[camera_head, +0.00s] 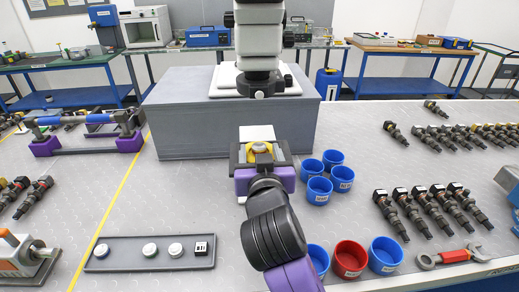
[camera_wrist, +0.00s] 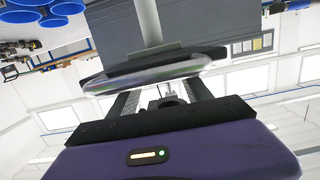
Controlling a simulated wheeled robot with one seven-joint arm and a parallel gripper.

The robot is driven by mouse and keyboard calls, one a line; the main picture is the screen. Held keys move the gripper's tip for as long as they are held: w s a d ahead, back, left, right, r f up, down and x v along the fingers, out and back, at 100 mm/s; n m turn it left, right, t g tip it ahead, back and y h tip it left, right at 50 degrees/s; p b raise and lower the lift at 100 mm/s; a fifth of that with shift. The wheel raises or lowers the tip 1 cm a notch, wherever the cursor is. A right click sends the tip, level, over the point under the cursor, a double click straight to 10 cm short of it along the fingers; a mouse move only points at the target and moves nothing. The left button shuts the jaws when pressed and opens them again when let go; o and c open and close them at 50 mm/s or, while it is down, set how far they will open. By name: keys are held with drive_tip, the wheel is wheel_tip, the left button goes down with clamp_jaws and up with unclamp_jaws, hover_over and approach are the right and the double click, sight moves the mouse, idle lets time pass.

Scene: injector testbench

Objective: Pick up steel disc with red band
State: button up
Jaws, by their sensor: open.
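A dark grey tray (camera_head: 125,265) lies at the front left of the table in the head view. It holds a round pale disc with a blue band (camera_head: 101,251), two more pale discs (camera_head: 150,250) and (camera_head: 176,250), and a small black-and-white marked cube (camera_head: 201,248). I cannot make out a red band on any disc. My gripper (camera_head: 262,150) is open, away from the tray, up and to its right, in front of the grey block. Its fingers also show in the wrist view (camera_wrist: 160,98); the tray is not visible there.
The grey block (camera_head: 190,120) stands behind my gripper. Blue bins (camera_head: 319,189) and a red bin (camera_head: 349,258) stand to the right. Injectors (camera_head: 410,212) and a wrench (camera_head: 453,257) lie farther right. A purple-ended fixture (camera_head: 44,146) is at far left. The table behind the tray is clear.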

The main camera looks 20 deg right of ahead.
drive_tip(key=shift+f, duration=0.4)
clamp_jaws()
drive_tip(key=shift+r, duration=0.1)
wheel_tip(320, 180, up, 20)
drive_tip(key=shift+r, duration=0.15)
idle(0.5)
